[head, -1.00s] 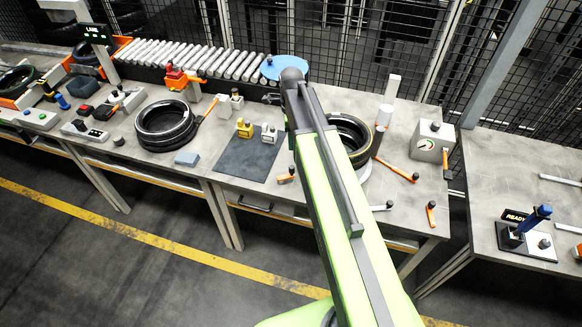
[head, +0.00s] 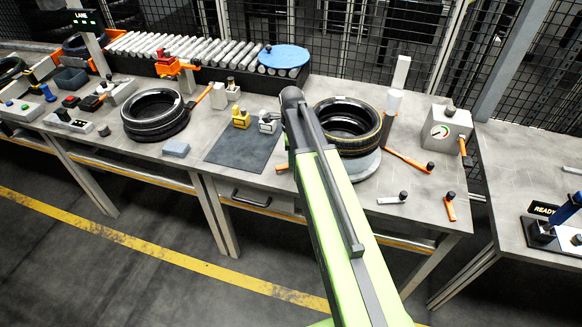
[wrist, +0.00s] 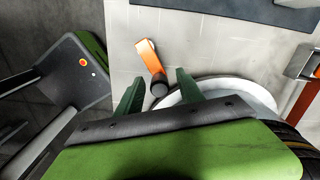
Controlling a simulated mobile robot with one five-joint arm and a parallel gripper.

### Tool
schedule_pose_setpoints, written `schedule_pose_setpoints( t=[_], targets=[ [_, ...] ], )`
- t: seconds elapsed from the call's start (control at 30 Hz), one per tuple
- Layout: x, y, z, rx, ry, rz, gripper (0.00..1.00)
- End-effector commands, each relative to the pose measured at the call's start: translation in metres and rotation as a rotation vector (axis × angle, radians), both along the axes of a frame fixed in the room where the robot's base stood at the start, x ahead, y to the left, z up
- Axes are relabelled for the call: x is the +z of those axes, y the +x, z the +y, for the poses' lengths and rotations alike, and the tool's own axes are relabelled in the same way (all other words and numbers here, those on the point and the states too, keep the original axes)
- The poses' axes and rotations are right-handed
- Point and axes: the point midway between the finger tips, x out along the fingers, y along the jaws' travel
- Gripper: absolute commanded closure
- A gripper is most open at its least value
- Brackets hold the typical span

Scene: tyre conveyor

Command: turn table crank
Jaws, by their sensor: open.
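An orange crank (wrist: 147,55) with a dark round knob (wrist: 159,89) shows in the wrist view beside the pale round turntable (wrist: 228,88). My gripper (wrist: 158,84) is open, with its two green fingers on either side of the knob in the picture. I cannot tell whether they are level with it or above it. In the head view only the orange end of the crank (head: 282,168) shows, left of my arm. My arm hides the rest and my gripper there. A tyre (head: 347,122) lies on the turntable (head: 366,166), partly behind my arm.
Right of the turntable are an orange lever (head: 408,160), a small orange handle (head: 450,207) and a gauge box (head: 445,128). A dark mat (head: 240,152) and another tyre (head: 155,115) lie to the left. The floor in front is clear.

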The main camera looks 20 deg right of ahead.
Motion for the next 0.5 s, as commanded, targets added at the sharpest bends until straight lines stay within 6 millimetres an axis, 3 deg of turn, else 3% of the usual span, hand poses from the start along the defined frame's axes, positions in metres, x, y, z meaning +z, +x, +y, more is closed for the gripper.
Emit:
schedule_pose_setpoints(
  t=[0.27,0.5],
  targets=[
    [-0.0040,0.0000,-0.0001,0.000,0.000,0.000,0.55],
    [-0.0040,0.0000,-0.0001,0.000,0.000,0.000,0.84]
  ],
)
